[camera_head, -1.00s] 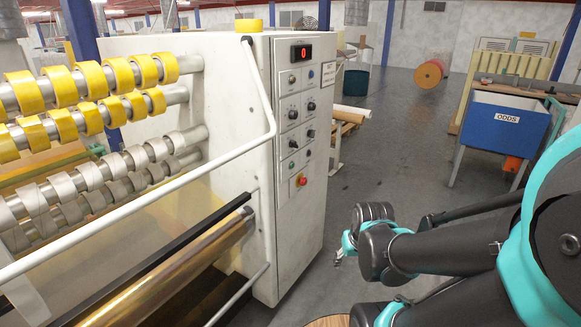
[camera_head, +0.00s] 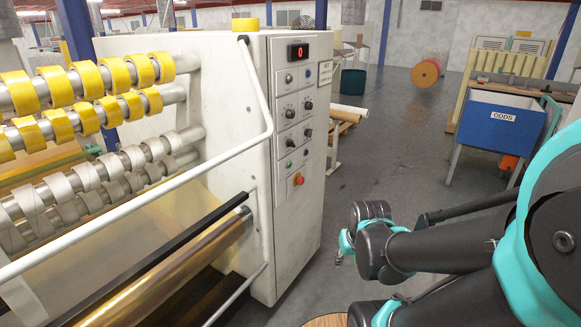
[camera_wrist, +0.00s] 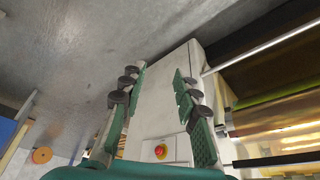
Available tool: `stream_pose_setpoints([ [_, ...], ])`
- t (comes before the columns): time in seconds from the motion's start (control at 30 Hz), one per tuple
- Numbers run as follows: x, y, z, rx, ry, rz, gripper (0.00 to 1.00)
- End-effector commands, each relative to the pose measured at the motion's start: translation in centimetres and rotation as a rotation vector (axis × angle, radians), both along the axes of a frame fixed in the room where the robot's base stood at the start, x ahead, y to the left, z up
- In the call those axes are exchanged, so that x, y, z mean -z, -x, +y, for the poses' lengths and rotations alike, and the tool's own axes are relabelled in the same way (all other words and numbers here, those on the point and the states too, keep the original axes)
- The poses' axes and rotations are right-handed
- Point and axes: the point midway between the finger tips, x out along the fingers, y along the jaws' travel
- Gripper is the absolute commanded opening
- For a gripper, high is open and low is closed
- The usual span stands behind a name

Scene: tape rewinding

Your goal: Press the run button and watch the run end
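The control panel (camera_head: 303,100) is on the end face of the white winding machine (camera_head: 225,120). Its red display (camera_head: 299,51) appears to read 0. Below are several dark knobs, a small green button (camera_head: 290,164) and a red stop button (camera_head: 299,180). No label legible here says which button is run.
Yellow tape rolls (camera_head: 88,78) and paler rolls (camera_head: 88,178) sit on bars at left. A white guard rail (camera_head: 150,208) crosses before them. A blue ODDS bin (camera_head: 500,130) stands at right. Grey floor (camera_head: 400,160) is clear between machine and bin.

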Motion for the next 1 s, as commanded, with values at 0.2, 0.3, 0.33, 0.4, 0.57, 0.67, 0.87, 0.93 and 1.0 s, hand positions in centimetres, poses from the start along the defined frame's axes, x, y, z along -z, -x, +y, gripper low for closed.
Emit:
stream_pose_setpoints([
  [0.2,0.0,0.0,0.0,0.0,0.0,0.0,0.0],
  [0.3,0.0,0.0,0.0,0.0,0.0,0.0,0.0],
  [0.33,0.0,0.0,0.0,0.0,0.0,0.0,0.0],
  [0.4,0.0,0.0,0.0,0.0,0.0,0.0,0.0],
  [0.57,0.0,0.0,0.0,0.0,0.0,0.0,0.0],
  [0.67,0.0,0.0,0.0,0.0,0.0,0.0,0.0],
  [0.87,0.0,0.0,0.0,0.0,0.0,0.0,0.0],
  [0.93,0.0,0.0,0.0,0.0,0.0,0.0,0.0],
  [1.0,0.0,0.0,0.0,0.0,0.0,0.0,0.0],
])
